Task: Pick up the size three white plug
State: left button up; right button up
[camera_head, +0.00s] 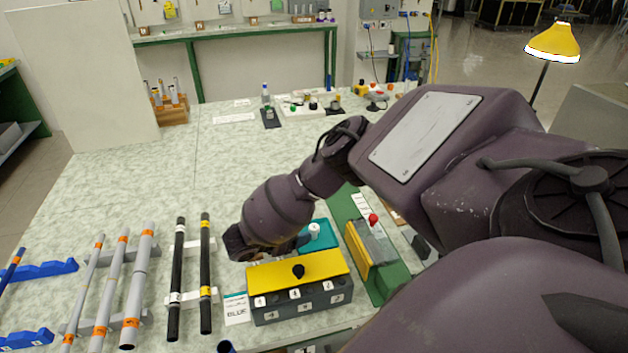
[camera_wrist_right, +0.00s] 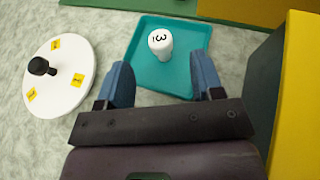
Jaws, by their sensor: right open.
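The white plug (camera_wrist_right: 160,42), marked 3 on its top, stands upright in a teal tray (camera_wrist_right: 147,72) in the right wrist view. In the head view the plug (camera_head: 314,230) shows in the teal tray (camera_head: 327,241) behind the yellow-topped box. My right gripper (camera_wrist_right: 161,62) is open, with its two blue fingers apart over the tray's near side. The plug lies just beyond the fingertips, roughly centred between them, with nothing gripped. In the head view my forearm and wrist hide part of the tray area. My left gripper is not in view.
A grey box with a yellow lid (camera_head: 300,268) and numbered front stands close to the tray. A white disc (camera_wrist_right: 62,92) with a black knob lies left of the fingers. A green fixture (camera_head: 385,277) is at right; rods (camera_head: 178,280) lie on racks at left.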

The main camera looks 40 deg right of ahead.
aim_at(313, 227)
jog(key=shift+x, duration=2.55)
jog(key=c, duration=1)
